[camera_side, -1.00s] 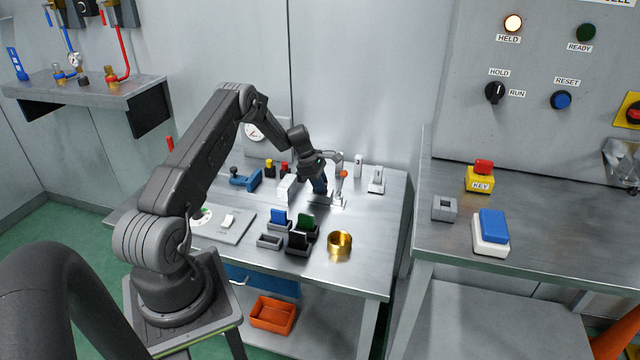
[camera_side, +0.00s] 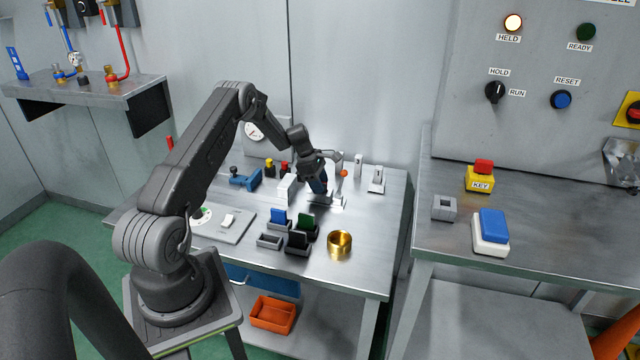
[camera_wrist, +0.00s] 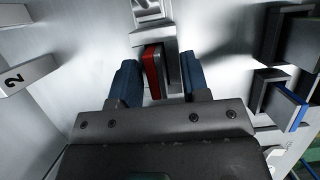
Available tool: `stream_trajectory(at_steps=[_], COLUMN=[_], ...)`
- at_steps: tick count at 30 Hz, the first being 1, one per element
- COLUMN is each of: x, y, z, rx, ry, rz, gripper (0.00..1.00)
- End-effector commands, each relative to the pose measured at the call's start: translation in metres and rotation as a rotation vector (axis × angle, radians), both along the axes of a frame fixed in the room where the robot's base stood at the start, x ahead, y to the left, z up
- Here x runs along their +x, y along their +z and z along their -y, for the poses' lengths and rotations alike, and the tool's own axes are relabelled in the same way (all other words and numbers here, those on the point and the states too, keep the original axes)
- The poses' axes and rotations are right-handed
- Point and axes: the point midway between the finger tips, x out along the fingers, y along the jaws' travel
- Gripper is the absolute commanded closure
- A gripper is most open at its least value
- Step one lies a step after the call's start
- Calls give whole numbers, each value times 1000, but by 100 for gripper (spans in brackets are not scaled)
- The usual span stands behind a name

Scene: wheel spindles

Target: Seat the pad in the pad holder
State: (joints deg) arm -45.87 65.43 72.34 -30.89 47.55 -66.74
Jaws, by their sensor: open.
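My gripper (camera_side: 320,190) is low over the back part of the metal bench, pointing down. In the wrist view its two blue fingers (camera_wrist: 158,64) are open, one on each side of a thin upright pad (camera_wrist: 152,70) with a red face and a grey back. A gap shows on the right of the pad and a narrower one on the left. The pad stands against a grey metal fixture (camera_wrist: 155,38); I cannot tell how it is held there. In the side view the gripper hides this pad. An empty grey holder (camera_side: 270,241) sits nearer the front.
Holders with a blue pad (camera_side: 278,216), a green pad (camera_side: 306,222) and a black pad (camera_side: 297,240) stand close to the empty one. A brass cup (camera_side: 340,243) is to their right. A blue vise-like tool (camera_side: 245,180) and white blocks stand around the gripper.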

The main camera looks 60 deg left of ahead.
Motion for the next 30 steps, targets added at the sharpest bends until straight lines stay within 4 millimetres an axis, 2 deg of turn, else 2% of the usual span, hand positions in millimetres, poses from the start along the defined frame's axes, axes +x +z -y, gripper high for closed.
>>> stream_trajectory(at_steps=[1,9,15,20,23,25,29,30], x=[-2,-18,-26,-27,-22,-16,-12,-14], y=[13,70,99,112,133,157,213,229], z=[-6,-23,-31,-31,-15,8,70,91], rx=[5,6,5,10,43,87,201,238], ry=[6,5,6,-7,-80,-179,-438,-524], rz=[7,9,9,11,25,44,92,106], gripper=[58,58,58,58,58,58,58,58])
